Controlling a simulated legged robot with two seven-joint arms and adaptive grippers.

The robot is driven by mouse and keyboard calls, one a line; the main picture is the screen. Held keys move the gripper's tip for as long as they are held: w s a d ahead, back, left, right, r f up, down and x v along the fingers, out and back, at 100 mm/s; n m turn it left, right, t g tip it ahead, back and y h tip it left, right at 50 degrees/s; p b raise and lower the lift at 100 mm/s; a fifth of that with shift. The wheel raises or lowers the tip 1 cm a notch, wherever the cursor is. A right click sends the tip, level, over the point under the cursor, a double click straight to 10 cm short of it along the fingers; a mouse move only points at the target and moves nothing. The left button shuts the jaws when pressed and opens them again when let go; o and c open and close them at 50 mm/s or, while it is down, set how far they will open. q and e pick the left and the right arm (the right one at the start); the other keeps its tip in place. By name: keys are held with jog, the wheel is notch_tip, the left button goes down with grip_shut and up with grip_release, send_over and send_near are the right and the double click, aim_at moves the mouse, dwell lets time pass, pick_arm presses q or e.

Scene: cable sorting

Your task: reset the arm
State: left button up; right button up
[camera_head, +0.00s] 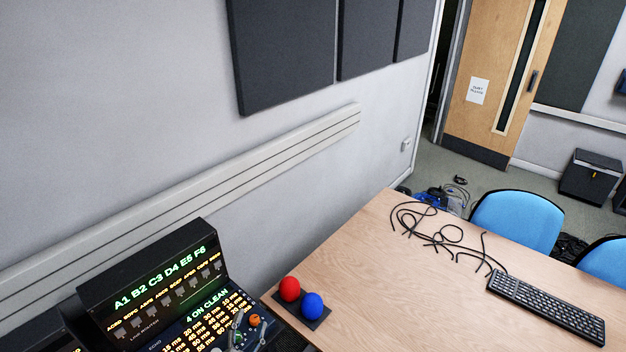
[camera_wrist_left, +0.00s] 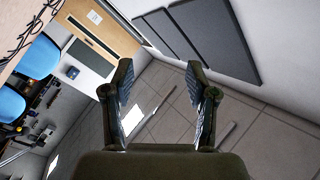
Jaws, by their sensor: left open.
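My left gripper (camera_head: 251,322) shows small at the bottom edge in the head view, in front of the dark console (camera_head: 190,290). In the left wrist view its two fingers (camera_wrist_left: 159,80) stand wide apart, with nothing between them. They point toward the wall and floor, clear of any object. Several black cables (camera_head: 440,232) lie loosely tangled near the far edge of the wooden table (camera_head: 390,285). They also show at the top left of the left wrist view (camera_wrist_left: 35,28). My right gripper is not in view.
A red ball (camera_head: 290,288) and a blue ball (camera_head: 312,305) sit on a dark base beside the console. A black keyboard (camera_head: 545,305) lies at the table's right. Blue chairs (camera_head: 518,220) stand beyond. The middle of the table is clear. A wall (camera_head: 120,120) rises at left.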

pick_arm(q)
jog(key=s+a+f+n+g+y, duration=0.25)
jog(key=s+f+g, duration=0.2)
jog(key=f, duration=0.35)
jog(key=s+a+f+n+g+y, duration=0.1)
jog(key=s+a+f+n+g, duration=0.3)
jog(key=f, duration=0.5)
jog(key=s+f+n+g, duration=0.2)
jog(key=s+f+g, duration=0.45)
jog(key=s, duration=0.75)
notch_tip(320, 180, down, 26)
jog(key=s+g, duration=0.1)
jog(key=s, duration=0.1)
jog(key=s+a+f+g, duration=0.1)
jog(key=s+a+f, duration=0.1)
jog(key=s+f, duration=1.5)
jog(key=shift+s+a+f+h, duration=0.25)
jog(key=shift+s+h, duration=0.1)
jog(key=shift+s, duration=0.15)
jog(key=shift+m, duration=0.25)
